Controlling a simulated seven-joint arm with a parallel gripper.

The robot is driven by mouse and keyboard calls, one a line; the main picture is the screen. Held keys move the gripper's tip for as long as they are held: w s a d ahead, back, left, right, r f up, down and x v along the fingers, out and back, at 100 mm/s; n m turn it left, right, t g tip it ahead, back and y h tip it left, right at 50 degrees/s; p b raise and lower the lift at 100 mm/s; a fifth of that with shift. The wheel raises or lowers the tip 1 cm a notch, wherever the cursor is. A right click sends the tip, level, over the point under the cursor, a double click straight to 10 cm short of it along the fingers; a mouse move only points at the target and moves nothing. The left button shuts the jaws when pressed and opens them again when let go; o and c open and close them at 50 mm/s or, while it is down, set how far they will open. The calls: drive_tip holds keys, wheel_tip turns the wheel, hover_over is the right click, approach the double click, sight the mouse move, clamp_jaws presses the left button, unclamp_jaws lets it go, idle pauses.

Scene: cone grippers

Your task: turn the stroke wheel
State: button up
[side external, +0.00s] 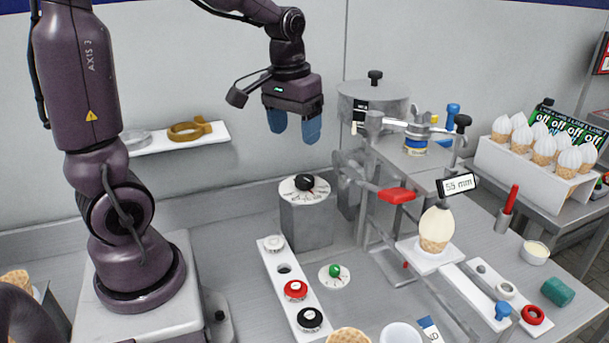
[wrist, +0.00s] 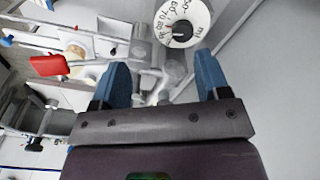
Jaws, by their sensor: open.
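The likely stroke wheel is a black knob (side external: 305,182) on a round white dial on top of a grey block (side external: 306,222). In the wrist view the dial (wrist: 200,15) carries numbers and "ml" around the dark knob (wrist: 182,31). My gripper (side external: 295,128) points down, open and empty, above the knob and apart from it. In the wrist view its two blue fingers (wrist: 160,82) are spread, with the dial beyond them near the top edge. A second white dial with a green knob (side external: 335,271) lies on the table.
A white strip with red and black buttons (side external: 296,290) lies in front of the block. To the right stand a red lever (side external: 397,195), a metal frame and a cone (side external: 436,227) under a "55 mm" display (side external: 458,184). A wall shelf (side external: 180,138) is behind.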

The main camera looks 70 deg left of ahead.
drive_tip(key=n+g, duration=0.1)
drive_tip(key=n, duration=0.1)
hover_over(305, 178)
drive_tip(key=s+d, duration=0.1)
drive_tip(key=s, duration=0.1)
wheel_tip(305, 178, down, 2)
drive_tip(key=w+a+n, duration=0.1)
drive_tip(key=w, duration=0.1)
wheel_tip(305, 178, down, 12)
drive_tip(key=shift+a+f, duration=0.1)
drive_tip(key=c, duration=0.9)
